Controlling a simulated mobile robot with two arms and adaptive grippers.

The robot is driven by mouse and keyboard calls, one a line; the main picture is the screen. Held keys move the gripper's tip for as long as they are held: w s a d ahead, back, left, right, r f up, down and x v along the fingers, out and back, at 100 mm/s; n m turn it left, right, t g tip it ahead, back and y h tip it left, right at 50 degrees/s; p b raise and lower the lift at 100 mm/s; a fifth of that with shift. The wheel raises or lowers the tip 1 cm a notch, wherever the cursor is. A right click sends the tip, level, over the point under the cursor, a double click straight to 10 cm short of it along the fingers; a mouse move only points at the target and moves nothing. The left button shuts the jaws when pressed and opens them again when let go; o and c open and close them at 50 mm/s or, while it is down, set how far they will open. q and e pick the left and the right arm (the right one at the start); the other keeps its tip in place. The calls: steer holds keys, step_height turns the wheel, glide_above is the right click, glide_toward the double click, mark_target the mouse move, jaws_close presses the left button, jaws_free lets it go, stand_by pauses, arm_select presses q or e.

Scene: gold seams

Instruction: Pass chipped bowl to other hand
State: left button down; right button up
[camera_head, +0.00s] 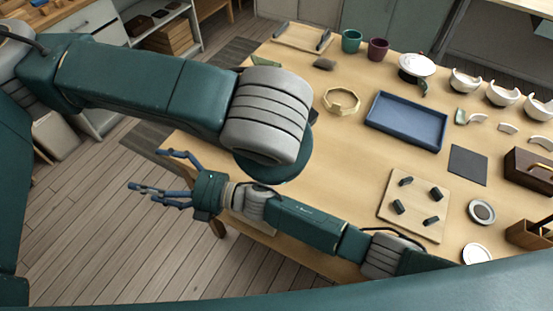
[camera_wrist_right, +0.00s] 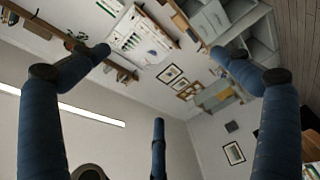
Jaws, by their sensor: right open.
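White bowls with broken rims stand in a row at the right of the table: one (camera_head: 465,82), a second (camera_head: 501,94) and a third (camera_head: 538,109). I cannot tell which is the chipped bowl. My right gripper (camera_head: 147,172) is open and empty at the table's left edge, far from the bowls. In the right wrist view its blue fingers (camera_wrist_right: 158,110) are spread, with only wall, ceiling and shelves beyond. My left arm comes in from the left and ends in view at a large grey joint; its gripper is not visible.
The wooden table holds a blue tray (camera_head: 405,122), a gold ring-shaped piece (camera_head: 341,101), a board with dark blocks (camera_head: 415,210), a green cup (camera_head: 351,41), a purple cup (camera_head: 378,49) and a dark square mat (camera_head: 468,165). White shards (camera_head: 476,119) lie near the bowls.

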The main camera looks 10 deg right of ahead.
steer(key=s+d+f+m+h, duration=0.35)
steer(key=s+f+m, duration=0.5)
steer(key=f, duration=0.55)
steer(key=s+d+f+m+h, duration=0.2)
steer(key=s+f+m+h, duration=0.2)
steer(key=s+f+m, duration=0.7)
steer(key=d+f+m+h, duration=0.2)
steer(key=d+f+h, duration=0.4)
steer(key=d+f, duration=1.4)
steer(key=s+d+f+m+g+h, duration=0.2)
steer(key=s+d+f, duration=0.2)
steer(key=s+d, duration=0.6)
steer(key=s+d+f+m+g+h, duration=0.2)
steer(key=s+d, duration=0.7)
steer(key=d, duration=0.5)
step_height(320, 180, down, 2)
steer(key=shift+s+m, duration=0.4)
steer(key=shift+m, duration=0.45)
steer(key=shift+h, duration=0.25)
